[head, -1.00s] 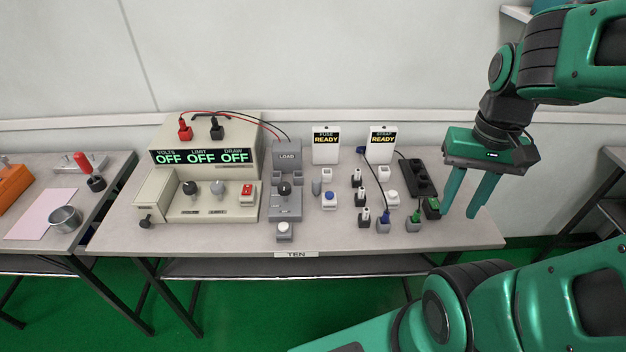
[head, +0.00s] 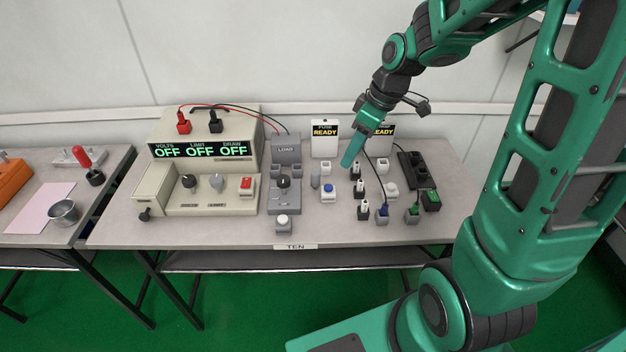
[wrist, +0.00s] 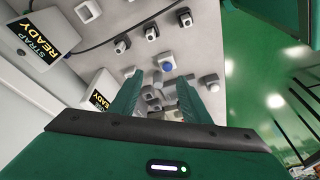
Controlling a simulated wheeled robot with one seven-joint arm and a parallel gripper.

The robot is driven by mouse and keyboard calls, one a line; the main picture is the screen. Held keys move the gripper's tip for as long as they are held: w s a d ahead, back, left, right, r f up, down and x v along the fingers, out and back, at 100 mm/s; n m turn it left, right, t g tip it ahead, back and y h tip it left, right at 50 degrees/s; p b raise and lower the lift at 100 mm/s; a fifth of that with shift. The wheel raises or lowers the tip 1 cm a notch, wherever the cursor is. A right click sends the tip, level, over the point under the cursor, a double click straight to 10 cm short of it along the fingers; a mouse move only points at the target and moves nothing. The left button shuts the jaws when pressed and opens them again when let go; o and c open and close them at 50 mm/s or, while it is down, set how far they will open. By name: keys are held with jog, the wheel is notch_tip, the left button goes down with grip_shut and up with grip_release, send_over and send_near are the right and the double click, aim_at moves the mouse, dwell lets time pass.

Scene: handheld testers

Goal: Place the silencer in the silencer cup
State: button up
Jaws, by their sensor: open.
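Nothing in view is labelled as the silencer or its cup, so I cannot tell surely which they are. A small grey rounded upright piece (head: 315,181) stands on the middle table, left of a blue-topped button box (head: 328,192). An open metal cup (head: 65,211) stands on the left table. My gripper (head: 350,158) is above the middle table near the fuse sign, pointing down and left, seen nearly edge-on. In the wrist view its two fingers (wrist: 160,85) are apart, with nothing held between them. The blue-topped box (wrist: 168,66) shows just beyond them.
A beige power supply (head: 210,115) and a grey load unit (head: 287,150) stand left of the gripper. Several small plugs, a black power strip (head: 416,170) and cables crowd the right. A fuse sign (head: 325,137) stands behind. The middle table's front strip (head: 350,235) is mostly clear.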

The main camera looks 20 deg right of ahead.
aim_at(316, 172)
jog(key=w+a+f+n, duration=0.1)
jog(key=w+a+f, duration=0.1)
jog(key=f, duration=0.1)
jog(key=w+a+f+n+y, duration=0.1)
jog(key=w+a+f+n, duration=0.1)
jog(key=w+a+f, duration=0.1)
jog(key=shift+w+a, duration=0.15)
jog(key=shift+a, duration=0.2)
jog(key=shift+w+x, duration=0.15)
jog(key=shift+x, duration=1.45)
jog(key=shift+w+x, duration=0.15)
jog(key=shift+x, duration=1.45)
jog(key=shift+d, duration=0.15)
jog(key=shift+r, duration=0.1)
grip_shut()
